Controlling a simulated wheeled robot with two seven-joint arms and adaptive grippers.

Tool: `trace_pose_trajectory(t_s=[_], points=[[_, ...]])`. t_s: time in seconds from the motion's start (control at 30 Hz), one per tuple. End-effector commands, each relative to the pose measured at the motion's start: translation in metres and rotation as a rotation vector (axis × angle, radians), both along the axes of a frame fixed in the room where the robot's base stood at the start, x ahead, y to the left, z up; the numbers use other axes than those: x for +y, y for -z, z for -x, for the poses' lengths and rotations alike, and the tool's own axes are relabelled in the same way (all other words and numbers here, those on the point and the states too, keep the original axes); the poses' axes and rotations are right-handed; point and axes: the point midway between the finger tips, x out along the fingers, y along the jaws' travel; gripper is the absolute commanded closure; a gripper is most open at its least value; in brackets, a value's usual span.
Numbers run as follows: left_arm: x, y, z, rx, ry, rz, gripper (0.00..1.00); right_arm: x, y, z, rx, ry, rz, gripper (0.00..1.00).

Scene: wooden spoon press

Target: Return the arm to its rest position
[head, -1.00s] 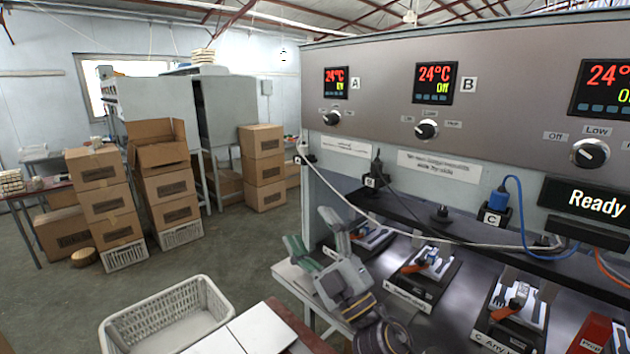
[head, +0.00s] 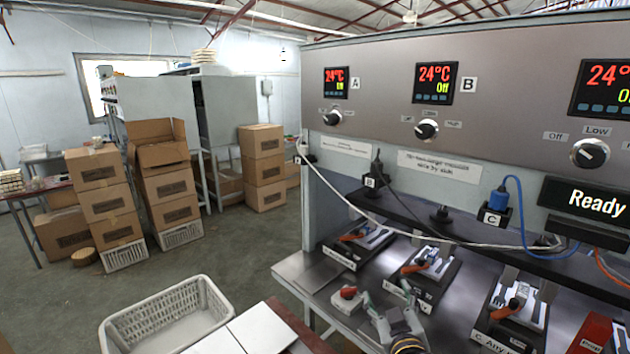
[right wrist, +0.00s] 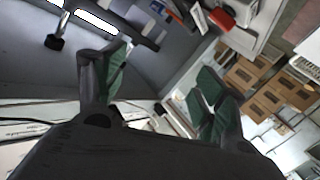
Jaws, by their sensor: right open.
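My right gripper (head: 381,297) shows low in the head view, in front of the press bench (head: 305,272). Its fingers are apart and nothing is between them. The right wrist view shows the same gripper (right wrist: 162,92) with two green-padded fingers spread wide. In the head view it is just below press B (head: 432,268) and left of press C (head: 520,302); I see no grip on either. Press A (head: 362,244) stands farther back. My left gripper is not in view.
A control panel (head: 385,80) with knobs and displays rises behind the bench. A cable (head: 400,236) hangs across the presses. A small red-topped item (head: 347,293) lies left of my gripper. A white basket (head: 165,318) and stacked cartons (head: 100,190) stand left. Floor between is open.

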Motion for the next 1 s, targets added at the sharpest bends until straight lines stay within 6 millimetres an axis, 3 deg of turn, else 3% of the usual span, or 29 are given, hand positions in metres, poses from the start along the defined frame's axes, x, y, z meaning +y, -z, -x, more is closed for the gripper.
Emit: trace_pose_trajectory(t_s=[0.27,0.6,0.8,1.0], points=[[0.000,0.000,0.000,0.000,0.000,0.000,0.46,-0.028,0.073,0.038,0.287,0.073,-0.066,0.29],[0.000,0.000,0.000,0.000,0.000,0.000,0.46,-0.046,0.151,0.107,0.645,0.114,-0.130,0.29],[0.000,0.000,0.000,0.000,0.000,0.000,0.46,-0.050,0.183,0.154,0.841,0.115,-0.161,0.29],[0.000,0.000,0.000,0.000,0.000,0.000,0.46,-0.051,0.200,0.188,0.973,0.106,-0.179,0.29]])
